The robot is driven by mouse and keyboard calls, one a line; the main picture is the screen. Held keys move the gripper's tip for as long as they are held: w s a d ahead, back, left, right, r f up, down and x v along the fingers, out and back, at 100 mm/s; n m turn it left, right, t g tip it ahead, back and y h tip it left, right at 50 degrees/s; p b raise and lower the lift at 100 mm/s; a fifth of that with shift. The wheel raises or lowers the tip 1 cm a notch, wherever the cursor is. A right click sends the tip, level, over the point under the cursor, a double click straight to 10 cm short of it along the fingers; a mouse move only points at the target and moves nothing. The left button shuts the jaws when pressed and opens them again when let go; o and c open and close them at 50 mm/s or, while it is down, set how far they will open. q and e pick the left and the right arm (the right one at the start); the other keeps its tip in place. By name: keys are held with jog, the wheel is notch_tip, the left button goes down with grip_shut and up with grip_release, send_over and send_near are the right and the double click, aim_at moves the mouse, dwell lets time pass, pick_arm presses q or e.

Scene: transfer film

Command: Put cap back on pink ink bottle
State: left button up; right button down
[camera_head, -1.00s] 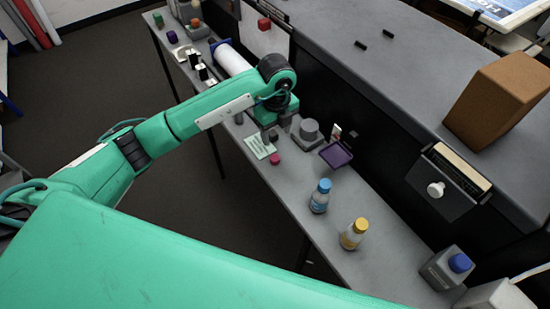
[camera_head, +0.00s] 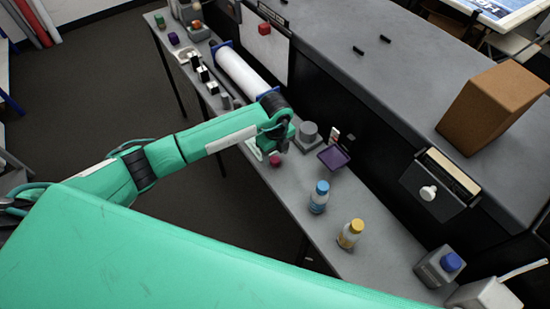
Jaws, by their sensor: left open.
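A small pink piece that looks like a cap (camera_head: 275,160) is on the narrow grey bench, near the middle of the head view. My left gripper (camera_head: 266,151) points down right beside it, at its upper left, with its fingers apart. The fingers are small and partly hidden by the wrist, so I cannot tell whether they touch the pink piece. I cannot make out a pink ink bottle; the arm covers part of the bench. My right gripper is not in view.
A blue-capped bottle (camera_head: 319,197) and a yellow-capped bottle (camera_head: 350,234) stand to the right on the bench (camera_head: 300,215). A purple tray (camera_head: 334,157) and a grey round-topped device (camera_head: 308,137) are close to the gripper. A white roll (camera_head: 243,72) lies behind the arm.

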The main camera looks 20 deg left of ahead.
aim_at(276, 161)
pick_arm(q)
notch_tip(276, 161, down, 2)
jog(key=shift+s+p, duration=0.1)
jog(key=shift+p, duration=0.25)
jog(key=shift+f, duration=0.45)
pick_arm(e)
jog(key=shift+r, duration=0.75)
pick_arm(q)
jog(key=c, duration=1)
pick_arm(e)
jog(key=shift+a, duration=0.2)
pick_arm(q)
jog(key=shift+c, duration=0.5)
jog(key=shift+r, duration=0.1)
